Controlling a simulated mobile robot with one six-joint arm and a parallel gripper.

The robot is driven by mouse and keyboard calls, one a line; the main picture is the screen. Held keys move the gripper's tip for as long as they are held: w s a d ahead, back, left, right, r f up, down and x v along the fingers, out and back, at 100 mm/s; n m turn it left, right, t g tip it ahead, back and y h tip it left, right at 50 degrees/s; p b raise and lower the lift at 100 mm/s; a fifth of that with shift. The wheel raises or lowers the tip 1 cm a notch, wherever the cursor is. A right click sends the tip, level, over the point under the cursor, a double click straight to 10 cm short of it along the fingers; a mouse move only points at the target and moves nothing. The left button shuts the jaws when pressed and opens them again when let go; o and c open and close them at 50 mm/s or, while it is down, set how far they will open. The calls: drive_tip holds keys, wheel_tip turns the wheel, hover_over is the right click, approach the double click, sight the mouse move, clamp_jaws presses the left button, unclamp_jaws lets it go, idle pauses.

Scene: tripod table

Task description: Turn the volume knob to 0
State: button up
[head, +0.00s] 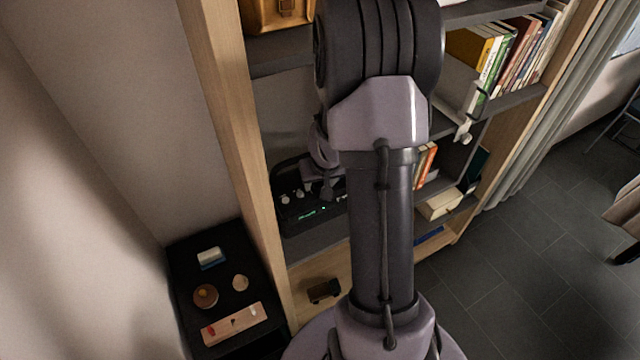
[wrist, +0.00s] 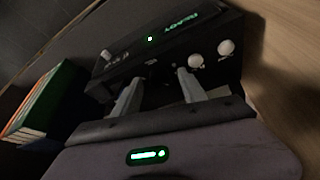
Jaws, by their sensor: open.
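A black device (wrist: 125,68) with a lit green display and two round pale knobs stands on a shelf. In the wrist view one knob (wrist: 227,47) is at the right and the other knob (wrist: 196,60) is just left of it; which one is the volume knob I cannot tell. The device also shows in the head view (head: 290,212), partly hidden by my arm. My gripper (wrist: 154,82) is open in front of the device, with nothing between its fingers. Its right fingertip is close to the left knob; whether they touch I cannot tell. The knobs' settings are too small to read.
The device stands inside a wooden-sided bookshelf (head: 225,110), whose side panel is close on the right in the wrist view. Books (wrist: 45,105) stand at the left there. A dark side table (head: 190,258) with small objects stands left of the shelf.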

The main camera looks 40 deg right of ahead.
clamp_jaws()
drive_tip(key=shift+f+b, duration=0.1)
drive_tip(key=shift+b, duration=0.3)
